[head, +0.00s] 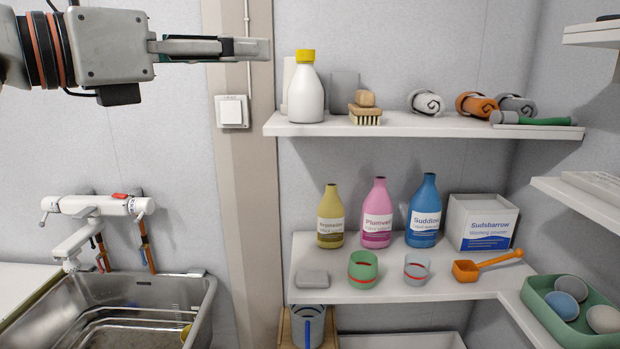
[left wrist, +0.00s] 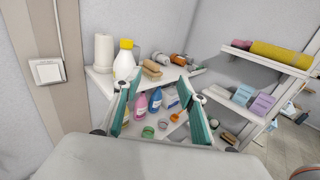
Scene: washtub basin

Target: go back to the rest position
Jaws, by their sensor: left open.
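My left gripper (head: 262,48) comes in from the upper left in the head view, level and raised in front of the wall, just left of the white bottle with the yellow cap (head: 306,92). In the left wrist view its two teal-lined fingers (left wrist: 158,97) are spread apart. Nothing is between the fingers up close; the shelf goods behind show through the gap. My right gripper is in neither view.
An upper shelf (head: 400,126) holds rolled towels (head: 426,102) and a brush (head: 365,114). A lower shelf (head: 400,285) holds several bottles, a powder box (head: 480,222), cups and an orange scoop (head: 466,270). A metal sink (head: 205,310) with a tap (head: 95,208) stands at the lower left.

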